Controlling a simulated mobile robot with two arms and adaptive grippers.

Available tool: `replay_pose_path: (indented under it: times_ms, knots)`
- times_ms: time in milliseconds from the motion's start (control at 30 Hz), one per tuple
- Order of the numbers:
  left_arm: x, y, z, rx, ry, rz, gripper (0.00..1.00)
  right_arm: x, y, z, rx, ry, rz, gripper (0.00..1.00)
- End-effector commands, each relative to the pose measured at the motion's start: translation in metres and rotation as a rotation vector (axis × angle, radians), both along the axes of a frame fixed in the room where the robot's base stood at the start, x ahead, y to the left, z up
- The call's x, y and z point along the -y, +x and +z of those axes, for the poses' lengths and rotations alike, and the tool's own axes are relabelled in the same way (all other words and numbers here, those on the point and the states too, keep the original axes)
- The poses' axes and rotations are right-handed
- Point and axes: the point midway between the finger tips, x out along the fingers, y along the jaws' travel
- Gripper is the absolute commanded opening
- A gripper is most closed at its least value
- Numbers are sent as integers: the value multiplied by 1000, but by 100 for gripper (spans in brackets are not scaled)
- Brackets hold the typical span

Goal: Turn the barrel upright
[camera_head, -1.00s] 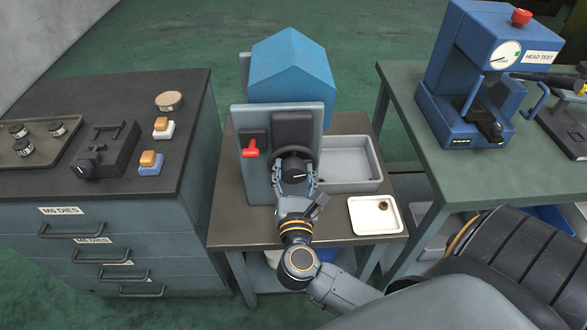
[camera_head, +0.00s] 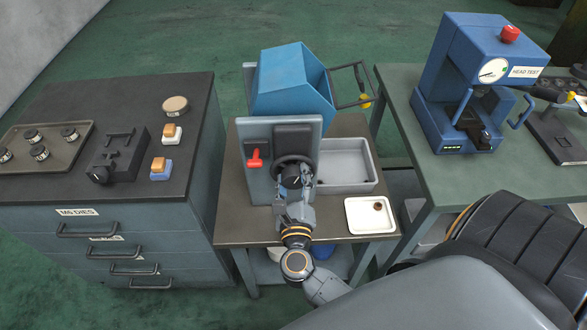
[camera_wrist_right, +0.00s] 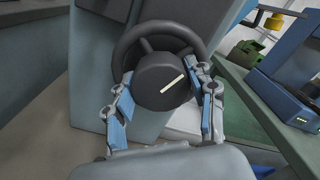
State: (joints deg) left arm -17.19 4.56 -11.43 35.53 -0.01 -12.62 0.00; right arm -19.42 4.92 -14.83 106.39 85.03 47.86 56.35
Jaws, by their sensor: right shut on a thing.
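The barrel (camera_head: 284,84) is a blue faceted drum behind a grey upright panel (camera_head: 308,135) on the middle table. It is tilted, with its dark open mouth facing right. A black handwheel (camera_head: 283,162) with a round hub knob is on the front of the panel. In the right wrist view the hub (camera_wrist_right: 162,80) carries a pale slanting line. My right gripper (camera_head: 293,186) is shut on the hub knob; in the wrist view its fingers (camera_wrist_right: 165,98) are on either side of the hub. My left gripper is not in view.
A red lever (camera_head: 254,158) is left of the handwheel. A grey bin (camera_head: 347,176) and a white tray (camera_head: 371,228) with a small brown part lie right. A wire frame with a yellow knob (camera_head: 365,101) stands beside the barrel. Drawer cabinet left, head tester (camera_head: 482,75) right.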

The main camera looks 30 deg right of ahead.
Motion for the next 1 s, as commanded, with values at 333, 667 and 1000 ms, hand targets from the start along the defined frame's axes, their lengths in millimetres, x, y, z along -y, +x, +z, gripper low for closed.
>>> replay_pose_path:
  times_ms: [333,667,1000]
  knots:
    - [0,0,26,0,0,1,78,0,0,1,-144,-230,-1,24]
    - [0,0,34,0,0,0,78,0,0,0,-212,-343,0,24]
    - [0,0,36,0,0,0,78,0,0,-1,-226,-367,0,24]
